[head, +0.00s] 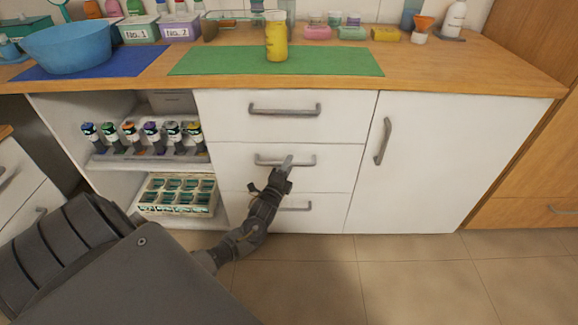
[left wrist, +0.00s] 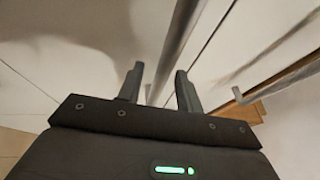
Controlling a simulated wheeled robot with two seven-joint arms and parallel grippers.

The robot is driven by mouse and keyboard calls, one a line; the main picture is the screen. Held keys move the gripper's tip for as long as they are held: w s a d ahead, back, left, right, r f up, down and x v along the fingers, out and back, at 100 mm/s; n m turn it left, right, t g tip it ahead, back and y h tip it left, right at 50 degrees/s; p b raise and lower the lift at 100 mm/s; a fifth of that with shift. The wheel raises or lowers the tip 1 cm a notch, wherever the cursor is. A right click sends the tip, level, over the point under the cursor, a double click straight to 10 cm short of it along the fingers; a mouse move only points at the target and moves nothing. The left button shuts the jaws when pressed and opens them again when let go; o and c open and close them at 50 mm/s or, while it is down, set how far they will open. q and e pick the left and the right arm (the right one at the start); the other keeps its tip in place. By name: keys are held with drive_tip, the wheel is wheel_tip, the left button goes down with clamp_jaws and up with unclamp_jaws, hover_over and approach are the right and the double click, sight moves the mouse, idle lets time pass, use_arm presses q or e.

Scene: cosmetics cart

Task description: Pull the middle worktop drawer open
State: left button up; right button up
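The middle drawer (head: 230,172) is the second of three white drawer fronts under the worktop. It looks flush with the fronts above and below. Its grey bar handle (head: 262,160) is partly covered by my left gripper (head: 287,161), which reaches it from below. In the left wrist view, the two fingers of my left gripper (left wrist: 160,72) stand apart. A grey handle bar (left wrist: 184,38) runs down the picture into the gap between them, with space showing beside it. I cannot tell whether either finger touches the bar. My right gripper is out of view.
The top drawer handle (head: 284,110) and bottom drawer handle (head: 295,208) are close above and below. A cupboard door (head: 425,165) is to the right. Open shelves (head: 110,163) with bottles are to the left. The tiled floor (head: 400,280) in front is clear.

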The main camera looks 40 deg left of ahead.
use_arm(q)
drive_tip(key=shift+w+a+r, duration=0.1)
drive_tip(key=shift+w+a, duration=0.05)
drive_tip(key=shift+w, duration=0.3)
clamp_jaws()
